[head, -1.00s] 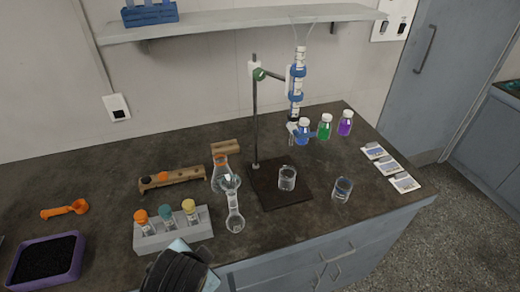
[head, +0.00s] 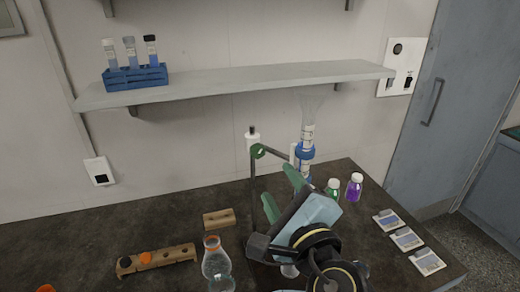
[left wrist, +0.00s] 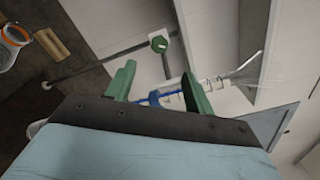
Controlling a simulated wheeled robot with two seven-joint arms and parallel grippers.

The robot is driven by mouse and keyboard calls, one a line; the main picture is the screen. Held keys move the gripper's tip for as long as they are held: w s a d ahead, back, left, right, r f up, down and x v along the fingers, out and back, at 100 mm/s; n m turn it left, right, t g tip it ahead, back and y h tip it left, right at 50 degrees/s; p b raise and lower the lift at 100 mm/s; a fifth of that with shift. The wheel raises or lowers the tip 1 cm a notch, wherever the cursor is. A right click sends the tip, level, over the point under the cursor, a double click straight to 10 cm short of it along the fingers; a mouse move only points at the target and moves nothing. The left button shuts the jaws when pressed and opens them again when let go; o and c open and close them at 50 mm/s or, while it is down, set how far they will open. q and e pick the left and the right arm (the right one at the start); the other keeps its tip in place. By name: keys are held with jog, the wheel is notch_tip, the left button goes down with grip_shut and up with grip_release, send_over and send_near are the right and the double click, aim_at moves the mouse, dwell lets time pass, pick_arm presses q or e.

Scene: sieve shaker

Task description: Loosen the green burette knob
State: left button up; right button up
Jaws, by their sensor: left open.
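The green burette knob (head: 257,151) is at the top of the stand rod (head: 253,190), where the clamp arm branches off. It also shows in the left wrist view (left wrist: 159,44), above the fingers. The burette (head: 308,132) hangs upright in a blue holder (head: 305,151) to the right of the knob. My left gripper (head: 282,192) has green fingers spread apart, empty, below and right of the knob in the head view. In the left wrist view my left gripper (left wrist: 158,72) appears apart from the knob. My left arm hides the lower burette and the stand base. My right gripper is not in view.
A shelf (head: 240,83) with a blue test tube rack (head: 135,77) runs above the bench. A flask (head: 216,262) and a wooden rack (head: 156,260) stand to the left. Green (head: 332,187) and purple (head: 354,187) bottles stand close right of my gripper.

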aim_at(259, 154)
pick_arm(q)
jog(key=p+x, duration=0.1)
jog(key=x, duration=1)
jog(key=shift+w+a+f+p, duration=0.1)
jog(key=shift+a+p, duration=0.05)
jog(key=shift+p, duration=0.15)
jog(key=shift+c, duration=1.1)
jog(key=c, duration=0.7)
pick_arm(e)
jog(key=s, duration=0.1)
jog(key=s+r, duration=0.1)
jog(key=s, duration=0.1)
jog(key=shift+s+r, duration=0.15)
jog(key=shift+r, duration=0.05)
